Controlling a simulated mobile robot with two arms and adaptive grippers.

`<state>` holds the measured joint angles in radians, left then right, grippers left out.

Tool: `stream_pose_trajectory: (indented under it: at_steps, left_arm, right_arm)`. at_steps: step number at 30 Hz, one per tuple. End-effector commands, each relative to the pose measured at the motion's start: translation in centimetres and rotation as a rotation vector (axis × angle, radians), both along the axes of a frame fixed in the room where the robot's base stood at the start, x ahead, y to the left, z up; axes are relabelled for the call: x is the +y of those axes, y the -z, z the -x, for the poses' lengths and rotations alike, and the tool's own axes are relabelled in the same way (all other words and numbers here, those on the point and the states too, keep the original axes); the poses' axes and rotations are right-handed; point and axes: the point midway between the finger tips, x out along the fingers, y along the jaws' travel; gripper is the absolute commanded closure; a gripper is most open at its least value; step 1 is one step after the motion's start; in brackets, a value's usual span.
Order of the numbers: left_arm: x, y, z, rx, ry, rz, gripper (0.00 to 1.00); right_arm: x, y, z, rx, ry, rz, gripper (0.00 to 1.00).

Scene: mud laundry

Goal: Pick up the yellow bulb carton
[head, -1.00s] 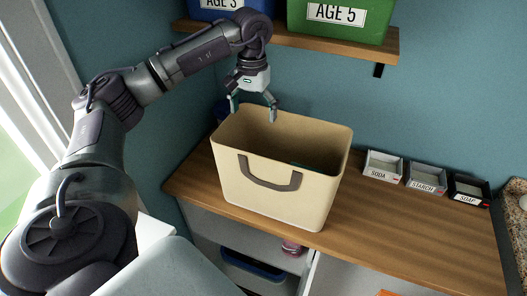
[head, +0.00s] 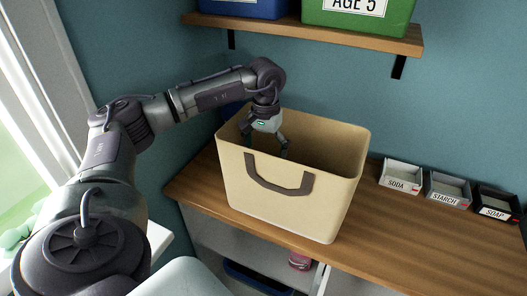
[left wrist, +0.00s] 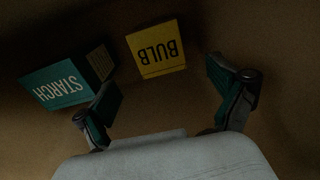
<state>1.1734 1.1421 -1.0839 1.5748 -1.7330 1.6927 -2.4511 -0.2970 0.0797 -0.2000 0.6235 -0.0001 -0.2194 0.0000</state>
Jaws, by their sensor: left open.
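The yellow bulb carton (left wrist: 157,50) lies inside the tan bin, seen in the left wrist view with its BULB label upside down. In the head view the bin's wall hides it. My left gripper (head: 266,146) reaches down into the bin's mouth from above. In the left wrist view its two fingers (left wrist: 166,100) are spread apart, with the carton beyond them, between and a little above the fingertips in the picture. Nothing is held. A teal starch carton (left wrist: 66,82) lies left of the yellow one, near the left finger. My right gripper is not in view.
The tan bin (head: 265,207) with a dark handle stands on a wooden counter (head: 370,237); its walls surround my gripper. Small trays labelled SODA (head: 400,177), STARCH (head: 447,189) and SOAP (head: 496,204) stand to the right. A shelf (head: 320,37) with blue and green boxes is above.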

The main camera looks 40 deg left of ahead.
Motion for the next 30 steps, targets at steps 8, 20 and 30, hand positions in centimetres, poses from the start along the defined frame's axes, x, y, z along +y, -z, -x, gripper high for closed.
stream_pose_trajectory:
  at_steps: [8, 20, 30]
  left_arm:
    - [0.0, 3.1, 0.1, 0.0, 0.001, 0.0, 0.04]
    - [-0.3, 7.8, 1.1, 0.001, -0.001, 0.0, 0.04]
    - [-0.3, 8.4, 1.1, -0.001, 0.001, 0.001, 0.12]
  right_arm:
    - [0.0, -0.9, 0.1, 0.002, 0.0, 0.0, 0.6]
    - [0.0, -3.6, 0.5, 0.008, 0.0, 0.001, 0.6]
    - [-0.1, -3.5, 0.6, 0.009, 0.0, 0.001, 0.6]
